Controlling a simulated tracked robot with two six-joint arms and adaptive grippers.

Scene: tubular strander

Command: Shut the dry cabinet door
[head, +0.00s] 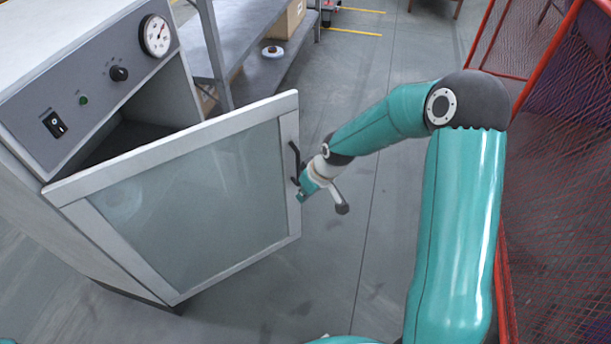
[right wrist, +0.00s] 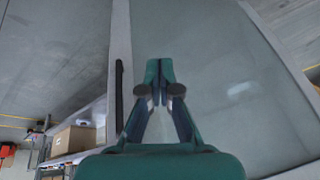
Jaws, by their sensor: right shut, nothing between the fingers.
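The dry cabinet (head: 100,130) stands at the left in the head view, with a dial, a knob and a switch on its grey panel. Its door (head: 190,195), a white frame around a glass pane, stands open, swung out toward the front. The dark door handle (head: 296,163) is near the door's free edge. My right gripper (head: 304,192) is shut and empty, close to that edge just below the handle; I cannot tell whether it touches. In the right wrist view the shut fingers (right wrist: 160,72) are in front of the door glass (right wrist: 225,90), with the handle (right wrist: 119,95) left of them.
A red mesh fence (head: 560,170) stands at the right, near my right arm. A grey shelf (head: 235,40) with a cardboard box (head: 287,20) is behind the cabinet. The floor between the door and the fence is clear.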

